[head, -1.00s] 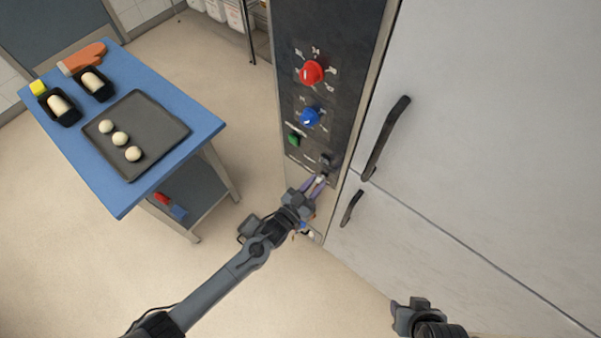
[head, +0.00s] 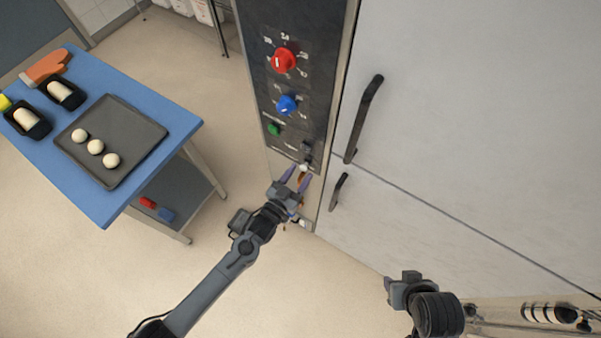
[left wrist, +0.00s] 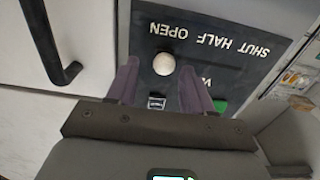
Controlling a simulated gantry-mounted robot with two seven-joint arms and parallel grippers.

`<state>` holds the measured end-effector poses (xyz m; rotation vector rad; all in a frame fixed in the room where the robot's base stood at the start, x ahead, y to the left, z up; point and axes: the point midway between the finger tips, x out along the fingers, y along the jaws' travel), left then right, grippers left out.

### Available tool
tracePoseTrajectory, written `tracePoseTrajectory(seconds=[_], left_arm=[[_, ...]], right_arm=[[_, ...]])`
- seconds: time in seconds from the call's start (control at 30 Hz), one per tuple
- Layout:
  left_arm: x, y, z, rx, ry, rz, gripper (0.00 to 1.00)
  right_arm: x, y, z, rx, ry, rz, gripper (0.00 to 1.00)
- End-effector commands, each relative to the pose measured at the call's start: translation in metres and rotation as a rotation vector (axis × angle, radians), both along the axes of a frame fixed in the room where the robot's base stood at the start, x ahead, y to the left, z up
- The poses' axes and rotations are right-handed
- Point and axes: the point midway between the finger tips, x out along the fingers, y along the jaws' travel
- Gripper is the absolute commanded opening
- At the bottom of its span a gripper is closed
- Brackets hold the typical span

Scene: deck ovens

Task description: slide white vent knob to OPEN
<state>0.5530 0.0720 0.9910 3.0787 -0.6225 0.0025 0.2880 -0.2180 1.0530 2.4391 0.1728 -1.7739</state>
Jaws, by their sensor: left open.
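The white vent knob (left wrist: 164,64) sits on the dark vent plate (left wrist: 215,66) in the left wrist view, in line with the word OPEN, whose lettering appears upside down. HALF and SHUT stand to its right. The knob also shows in the head view (head: 304,167), low on the control panel (head: 292,135). My left gripper (head: 296,180) is open just below it. In the left wrist view the purple fingers (left wrist: 158,84) are spread to either side of the knob, with gaps showing. My right gripper (head: 390,285) is at lower right, away from the panel; its jaws are unclear.
A red knob (head: 284,61), a blue knob (head: 287,105) and a green button (head: 274,129) are higher on the panel. Oven door handles (head: 364,118) (head: 339,192) stick out to its right. A blue table (head: 180,120) stands at left, with open floor between.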

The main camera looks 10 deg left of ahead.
Motion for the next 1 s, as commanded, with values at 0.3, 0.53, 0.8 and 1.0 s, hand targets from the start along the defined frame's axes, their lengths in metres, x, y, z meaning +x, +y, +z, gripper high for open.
tracePoseTrajectory(seconds=[0.3,0.53,0.8,1.0], left_arm=[[-0.05,0.021,-0.002,0.001,0.003,-0.001,0.51],[-0.079,0.033,-0.001,0.001,0.002,-0.001,0.51],[-0.09,0.037,0.0,0.0,0.0,-0.001,0.51],[-0.09,0.037,0.0,0.0,0.0,-0.001,0.51]], right_arm=[[0.0,0.0,-0.003,0.0,0.0,0.0,0.43],[0.0,-0.001,-0.005,-0.003,0.0,0.002,0.43],[0.0,-0.002,-0.006,-0.009,0.0,0.006,0.43],[0.0,-0.002,-0.006,-0.009,0.0,0.005,0.43]])
